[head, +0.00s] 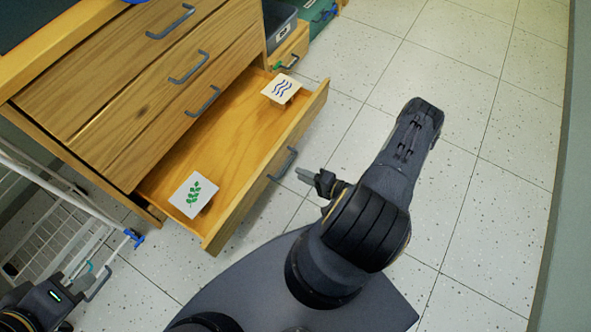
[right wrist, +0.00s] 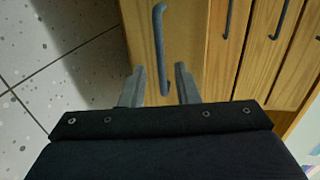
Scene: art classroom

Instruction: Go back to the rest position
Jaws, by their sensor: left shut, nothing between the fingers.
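My left gripper (head: 98,284) is at the lower left of the head view, partly cut off, shut and empty beside a white wire rack. My right gripper (head: 302,174) is in front of the open bottom drawer (head: 243,232), close to its dark handle (head: 284,164). In the right wrist view its fingers (right wrist: 160,84) are spread with nothing held. The handle also shows in the right wrist view (right wrist: 160,50), beyond the fingers; whether they touch it I cannot tell.
The wooden cabinet (head: 120,100) has closed upper drawers with dark handles. The white wire rack (head: 50,215) stands at the left. A grey bin (head: 281,30) and a green box (head: 316,14) are at the back. The tiled floor (head: 470,110) at the right is clear.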

